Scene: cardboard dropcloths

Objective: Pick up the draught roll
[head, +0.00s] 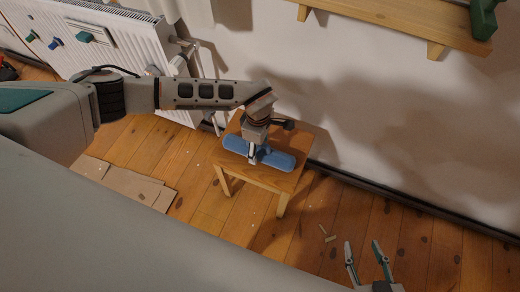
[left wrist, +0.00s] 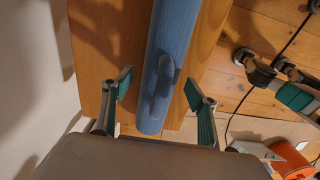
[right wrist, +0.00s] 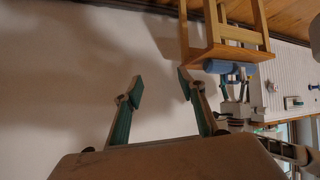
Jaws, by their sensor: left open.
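The draught roll (head: 279,161) is a long blue padded roll lying on a small wooden stool (head: 290,181). My left gripper (head: 262,156) is at the roll's middle, above the stool. In the left wrist view the roll (left wrist: 176,35) runs between the two spread fingers of my left gripper (left wrist: 158,88), with a visible gap on each side. My right gripper (head: 363,248) is open and empty, low at the bottom right, away from the stool. The right wrist view shows the roll (right wrist: 217,67) on the stool in the distance.
A white radiator (head: 120,45) with coloured clips stands against the wall left of the stool. A wooden shelf (head: 400,17) is on the wall above right. Cardboard (head: 125,184) lies on the plank floor at left. Small wood scraps (head: 328,236) lie near my right gripper.

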